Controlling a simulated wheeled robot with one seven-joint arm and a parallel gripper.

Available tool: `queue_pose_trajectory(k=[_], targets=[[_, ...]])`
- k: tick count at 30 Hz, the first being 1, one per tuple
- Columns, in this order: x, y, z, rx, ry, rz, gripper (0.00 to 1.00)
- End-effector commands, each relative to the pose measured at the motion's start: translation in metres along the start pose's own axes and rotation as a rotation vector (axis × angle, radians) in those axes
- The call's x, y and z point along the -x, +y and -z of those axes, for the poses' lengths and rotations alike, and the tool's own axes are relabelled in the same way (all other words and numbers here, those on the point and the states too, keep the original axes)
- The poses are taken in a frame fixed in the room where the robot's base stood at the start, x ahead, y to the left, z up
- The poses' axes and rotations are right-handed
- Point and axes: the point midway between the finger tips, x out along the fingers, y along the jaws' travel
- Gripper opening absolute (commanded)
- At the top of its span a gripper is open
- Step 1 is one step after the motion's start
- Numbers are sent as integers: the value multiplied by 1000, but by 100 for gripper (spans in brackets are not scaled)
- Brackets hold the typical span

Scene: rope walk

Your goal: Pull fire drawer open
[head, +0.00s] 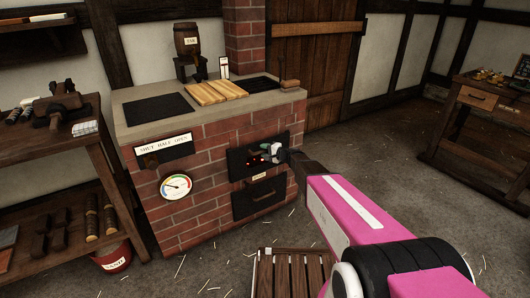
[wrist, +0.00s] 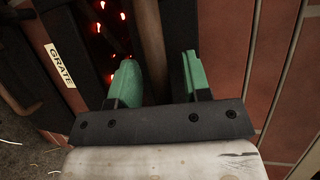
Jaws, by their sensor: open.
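The fire drawer front (head: 236,164) is a black panel with glowing red slots in the brick stove. It looks shut in the head view. It also shows in the wrist view (wrist: 85,15), with glowing openings. A brown bar handle (wrist: 152,50) runs across it. My gripper (head: 271,152) is at the right part of this front. Its green fingers (wrist: 158,75) are open, one on each side of the bar. I cannot tell whether they touch it. My gripper hides part of the front and handle in the head view.
A lower black drawer (head: 247,207) with a handle sits under a GRATE label (wrist: 61,65). The brick stove (head: 205,205) carries a gauge (head: 175,187) and a SHUT HALF OPEN plate (head: 164,144). A slatted wooden thing (head: 283,275) stands on the floor before it.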

Motion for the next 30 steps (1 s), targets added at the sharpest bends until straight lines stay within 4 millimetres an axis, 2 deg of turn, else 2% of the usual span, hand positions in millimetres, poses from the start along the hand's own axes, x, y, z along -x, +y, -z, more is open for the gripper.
queue_pose_trajectory(k=[2,6,13,17,23,30], targets=[[0,0,0,0,0,0,44],[0,0,0,0,0,0,0],[3,1,-1,0,0,-1,0],[15,3,-7,0,1,-1,0],[58,12,-26,-2,1,-2,0],[126,27,-55,-2,2,-2,0]])
